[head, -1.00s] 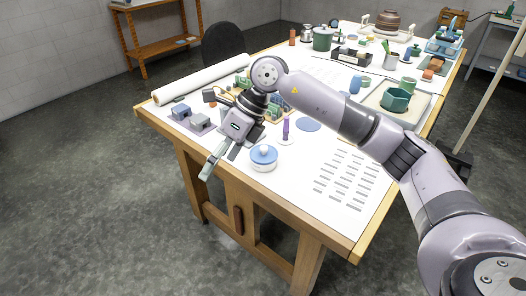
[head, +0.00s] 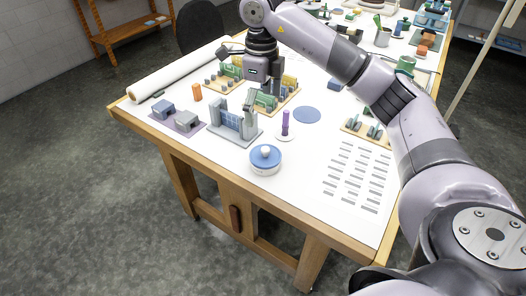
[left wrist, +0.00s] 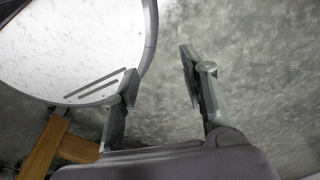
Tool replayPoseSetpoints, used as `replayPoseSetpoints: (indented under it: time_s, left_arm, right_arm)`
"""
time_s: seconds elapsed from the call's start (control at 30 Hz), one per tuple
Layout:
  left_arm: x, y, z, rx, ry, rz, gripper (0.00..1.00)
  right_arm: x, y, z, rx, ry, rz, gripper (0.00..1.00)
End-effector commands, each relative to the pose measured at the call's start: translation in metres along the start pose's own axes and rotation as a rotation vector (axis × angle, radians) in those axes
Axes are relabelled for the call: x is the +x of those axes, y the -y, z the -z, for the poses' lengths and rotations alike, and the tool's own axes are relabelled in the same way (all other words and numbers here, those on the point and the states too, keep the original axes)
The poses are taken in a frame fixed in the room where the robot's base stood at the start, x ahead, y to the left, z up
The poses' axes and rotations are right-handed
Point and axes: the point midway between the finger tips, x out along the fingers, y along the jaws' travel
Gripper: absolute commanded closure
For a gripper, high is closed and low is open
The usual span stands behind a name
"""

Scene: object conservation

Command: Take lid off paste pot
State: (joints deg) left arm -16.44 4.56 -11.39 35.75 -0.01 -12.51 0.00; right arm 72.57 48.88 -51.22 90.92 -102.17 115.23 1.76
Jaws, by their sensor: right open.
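The paste pot (head: 264,168) is a low, round white pot near the front edge of the table in the head view. Its blue lid (head: 257,157) with a pale knob sits on top. My right gripper (head: 262,99) is open and points down over the small models, behind the pot and apart from it. Its fingers partly merge with the models behind. My left gripper (left wrist: 160,77) shows only in the left wrist view, open and empty, with grey floor between its fingers.
A purple stick (head: 285,123) stands on a small white base close behind the pot. A blue disc (head: 307,115) lies farther back. A blue-grey gate model (head: 232,124) stands left of the pot. Rows of grey strips (head: 357,178) lie to the right. Table in front of the pot is clear.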

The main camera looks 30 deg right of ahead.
Motion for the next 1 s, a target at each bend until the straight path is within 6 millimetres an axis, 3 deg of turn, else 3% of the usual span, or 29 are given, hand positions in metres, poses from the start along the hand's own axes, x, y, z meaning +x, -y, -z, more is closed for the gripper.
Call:
replayPoseSetpoints:
  time_s: [0.1,0.23,0.4,0.6,0.77,1.0]
  left_arm:
    - [-0.001,-0.004,-0.026,0.001,0.039,-0.005,0.6]
    - [-0.014,-0.006,-0.037,0.002,0.055,-0.007,0.6]
    - [-0.023,-0.003,-0.022,0.002,0.035,-0.004,0.6]
    - [-0.026,0.0,0.004,0.002,-0.005,0.0,0.6]
    - [-0.039,0.0,0.002,0.002,0.002,-0.001,0.6]
    - [-0.056,-0.001,-0.009,0.002,0.021,-0.003,0.6]
  right_arm:
    - [0.021,-0.001,0.0,-0.002,-0.002,-0.004,0.0]
    - [0.045,-0.001,0.001,0.0,-0.006,-0.004,0.0]
    - [0.077,-0.001,0.001,-0.001,-0.003,-0.003,0.0]
    - [0.094,0.0,0.0,-0.001,0.001,-0.001,0.0]
    - [0.106,0.001,0.003,-0.001,-0.003,-0.003,0.0]
    - [0.14,0.003,0.004,-0.002,-0.001,-0.003,0.0]
